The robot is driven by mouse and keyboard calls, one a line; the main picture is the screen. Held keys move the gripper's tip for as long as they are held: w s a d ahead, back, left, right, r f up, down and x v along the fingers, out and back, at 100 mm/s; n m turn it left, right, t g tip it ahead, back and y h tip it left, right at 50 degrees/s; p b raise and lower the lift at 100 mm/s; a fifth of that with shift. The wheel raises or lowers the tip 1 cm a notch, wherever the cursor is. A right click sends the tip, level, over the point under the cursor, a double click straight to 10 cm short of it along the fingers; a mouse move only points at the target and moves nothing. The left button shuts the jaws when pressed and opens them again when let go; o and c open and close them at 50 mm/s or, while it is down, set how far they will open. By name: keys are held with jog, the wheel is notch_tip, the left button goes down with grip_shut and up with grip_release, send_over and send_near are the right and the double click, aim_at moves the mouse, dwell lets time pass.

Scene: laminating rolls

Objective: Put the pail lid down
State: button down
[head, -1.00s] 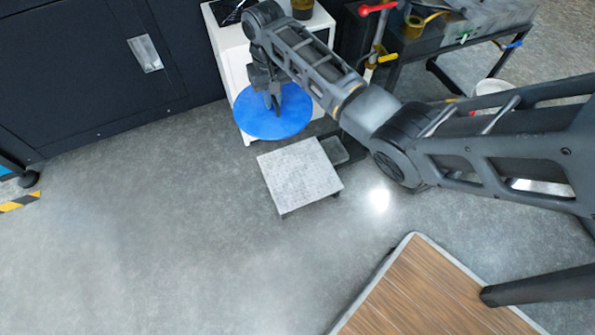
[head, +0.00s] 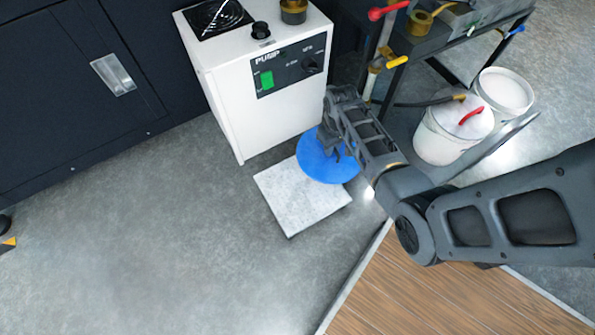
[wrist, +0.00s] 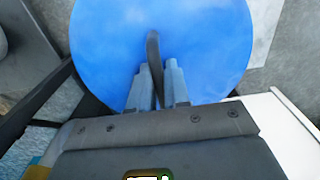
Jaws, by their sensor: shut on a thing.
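The pail lid (head: 318,166) is a round blue disc with an upright dark handle. My gripper (head: 338,150) is shut on the lid's handle. In the wrist view the two fingers of my gripper (wrist: 158,78) close on the handle from both sides, and the blue lid (wrist: 205,45) fills much of the picture. In the head view the lid overlaps the right part of a low grey-white platform (head: 285,198). I cannot tell whether the lid touches it. My arm covers part of the lid's right side.
The white pump cabinet (head: 225,80) stands behind the platform. Two white pails (head: 440,140) stand at the right, one with a hose and red handle on top. A tool bench (head: 450,40) is at the back right. A wooden deck (head: 400,295) lies in front.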

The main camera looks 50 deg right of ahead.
jog(key=w+a+f+b, duration=0.1)
jog(key=a+f, duration=0.1)
jog(key=a, duration=0.1)
jog(key=w+a+f+b, duration=0.1)
jog(key=a+f, duration=0.1)
jog(key=a, duration=0.2)
jog(key=w+a+f+b, duration=0.1)
jog(key=a+f+b, duration=0.1)
jog(key=a, duration=0.1)
jog(key=shift+w+a+f, duration=0.1)
jog(key=shift+a+f, duration=0.1)
jog(key=shift+f, duration=0.1)
jog(key=shift+f+b, duration=1.4)
jog(key=shift+f, duration=0.55)
jog(key=shift+f, duration=0.2)
jog(key=c, duration=1.1)
grip_release()
jog(key=shift+r, duration=0.1)
